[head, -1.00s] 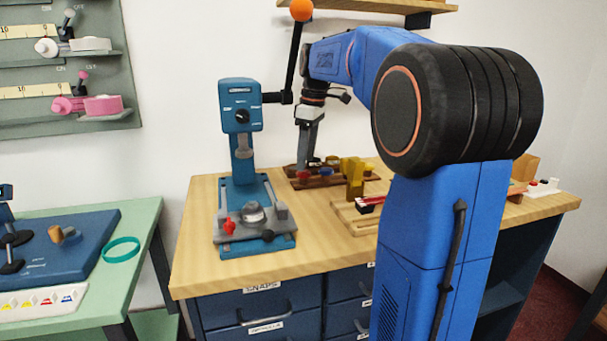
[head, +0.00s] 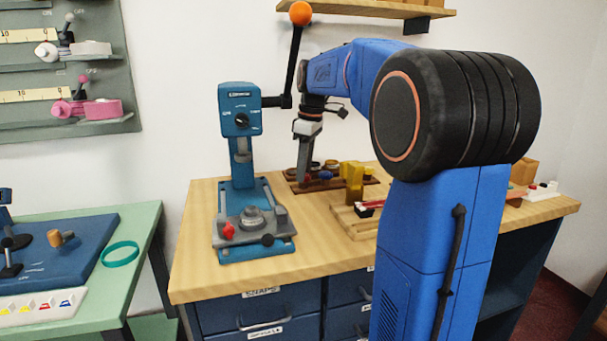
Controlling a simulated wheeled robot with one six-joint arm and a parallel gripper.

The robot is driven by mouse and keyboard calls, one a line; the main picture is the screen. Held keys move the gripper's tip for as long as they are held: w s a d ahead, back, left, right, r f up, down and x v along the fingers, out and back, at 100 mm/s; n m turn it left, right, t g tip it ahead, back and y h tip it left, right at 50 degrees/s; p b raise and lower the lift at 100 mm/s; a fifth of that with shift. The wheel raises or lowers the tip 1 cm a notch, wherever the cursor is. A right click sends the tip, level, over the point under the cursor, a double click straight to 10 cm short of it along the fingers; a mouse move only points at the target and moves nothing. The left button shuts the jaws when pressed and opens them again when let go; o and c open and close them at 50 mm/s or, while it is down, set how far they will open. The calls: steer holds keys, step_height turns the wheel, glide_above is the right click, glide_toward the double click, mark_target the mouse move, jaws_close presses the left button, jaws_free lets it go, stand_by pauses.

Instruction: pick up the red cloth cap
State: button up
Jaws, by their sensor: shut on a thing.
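The red cloth cap (head: 306,181) shows as a small red patch at the left part of the dark wooden rack (head: 341,182), at the back of the wooden counter. My gripper (head: 304,176) points down over it and is shut on it, with the fingertips at rack level. The fingers and the distance hide most of the cap. I cannot tell whether it is clear of its place in the rack.
A blue cap (head: 326,175) and yellow pieces sit close by on the rack. A blue press (head: 240,150) with an orange-knobbed lever stands left of my gripper. A pale wooden tray (head: 356,226) lies in front.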

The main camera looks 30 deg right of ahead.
steer(key=shift+r, duration=0.1)
steer(key=shift+r, duration=1.45)
steer(key=shift+s+r, duration=0.2)
steer(key=shift+s, duration=0.05)
steer(key=s+a, duration=0.3)
steer(key=s, duration=0.7)
steer(key=s+a, duration=0.3)
steer(key=s, duration=0.7)
steer(key=s+a, duration=0.3)
steer(key=s, duration=0.7)
steer(key=shift+s, duration=0.15)
